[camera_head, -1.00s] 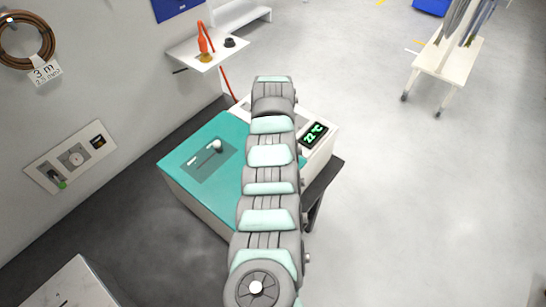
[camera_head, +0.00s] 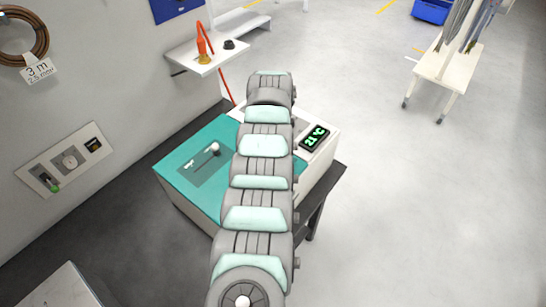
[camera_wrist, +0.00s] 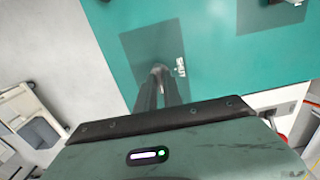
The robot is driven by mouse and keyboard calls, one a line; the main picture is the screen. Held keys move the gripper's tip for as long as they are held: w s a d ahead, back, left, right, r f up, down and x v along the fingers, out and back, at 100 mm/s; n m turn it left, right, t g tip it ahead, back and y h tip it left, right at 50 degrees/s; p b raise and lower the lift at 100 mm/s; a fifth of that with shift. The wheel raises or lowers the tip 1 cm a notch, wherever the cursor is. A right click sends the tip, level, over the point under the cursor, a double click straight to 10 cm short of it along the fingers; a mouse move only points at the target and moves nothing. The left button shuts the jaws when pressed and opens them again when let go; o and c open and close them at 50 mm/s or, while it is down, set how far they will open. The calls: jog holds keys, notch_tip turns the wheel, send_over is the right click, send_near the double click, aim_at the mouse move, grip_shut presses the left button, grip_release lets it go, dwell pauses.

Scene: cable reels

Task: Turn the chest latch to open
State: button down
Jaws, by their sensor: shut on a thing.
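The chest (camera_head: 178,178) has a teal lid, which also fills much of the wrist view (camera_wrist: 215,70). In the wrist view my gripper (camera_wrist: 160,78) points at a darker latch plate (camera_wrist: 140,48) with a white "SHUT" label (camera_wrist: 180,66) beside the fingertips. The fingers are shut on the small latch handle (camera_wrist: 158,67), which they mostly hide. In the head view my arm covers the gripper and this latch. Another latch with a pale round knob (camera_head: 214,148) sits on the lid's left part, apart from my arm.
A lit green display (camera_head: 315,137) is on the chest's white right end. A wall shelf (camera_head: 207,58) holds an orange item. A wall panel (camera_head: 65,160) is at the left, and a white cart (camera_head: 443,68) stands back right. Open floor lies right of the chest.

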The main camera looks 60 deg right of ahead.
jog(key=c, duration=1.5)
grip_release()
jog(key=shift+r, duration=0.1)
notch_tip(320, 180, up, 11)
jog(key=shift+f+b, duration=0.15)
jog(key=shift+b, duration=0.5)
